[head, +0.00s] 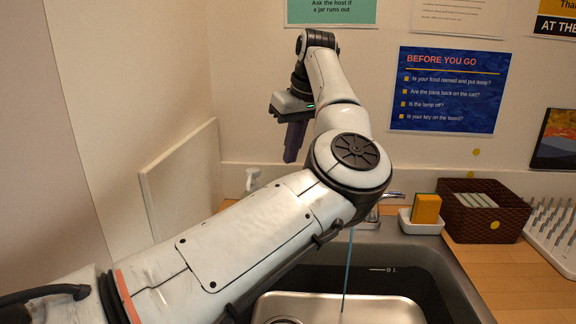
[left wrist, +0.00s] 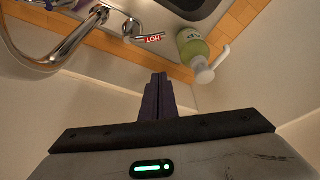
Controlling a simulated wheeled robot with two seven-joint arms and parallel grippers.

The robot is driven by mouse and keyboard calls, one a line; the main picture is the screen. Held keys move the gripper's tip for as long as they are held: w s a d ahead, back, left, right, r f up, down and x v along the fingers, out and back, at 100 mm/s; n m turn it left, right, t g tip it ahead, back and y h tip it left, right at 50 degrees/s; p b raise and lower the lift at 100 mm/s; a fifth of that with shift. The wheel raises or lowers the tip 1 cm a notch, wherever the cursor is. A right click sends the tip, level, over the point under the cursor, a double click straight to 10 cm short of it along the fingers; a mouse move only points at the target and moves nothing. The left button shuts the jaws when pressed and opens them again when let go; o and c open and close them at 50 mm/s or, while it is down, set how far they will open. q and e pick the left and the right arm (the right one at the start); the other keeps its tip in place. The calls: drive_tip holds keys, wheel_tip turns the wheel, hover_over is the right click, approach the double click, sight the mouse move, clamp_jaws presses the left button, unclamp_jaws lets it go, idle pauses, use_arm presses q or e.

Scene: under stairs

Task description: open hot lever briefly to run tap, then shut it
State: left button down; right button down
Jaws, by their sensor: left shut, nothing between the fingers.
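My left gripper (head: 291,154) is shut and empty, pointing down near the back wall, above and left of the tap. Its dark fingers (left wrist: 158,78) show closed together in the left wrist view. The hot lever (left wrist: 148,37), chrome with a red HOT label, lies beyond the fingertips and apart from them. The chrome tap spout (left wrist: 40,55) curves at the left of that view. In the head view my arm hides the hot lever and most of the tap. A thin blue water stream (head: 347,270) falls into the sink basin (head: 375,309). My right gripper is not in view.
A soap bottle (left wrist: 193,48) stands near the hot lever; its white pump (head: 252,179) shows in the head view. Right of the tap are a sponge (head: 426,208) in a white dish (head: 420,226), a brown basket (head: 486,205) and a white rack (head: 552,228). A board (head: 180,180) leans at left.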

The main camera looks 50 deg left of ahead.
use_arm(q)
wheel_tip(320, 180, down, 9)
drive_tip(key=p, duration=0.1)
drive_tip(key=shift+d, duration=0.35)
drive_tip(key=shift+s, duration=0.1)
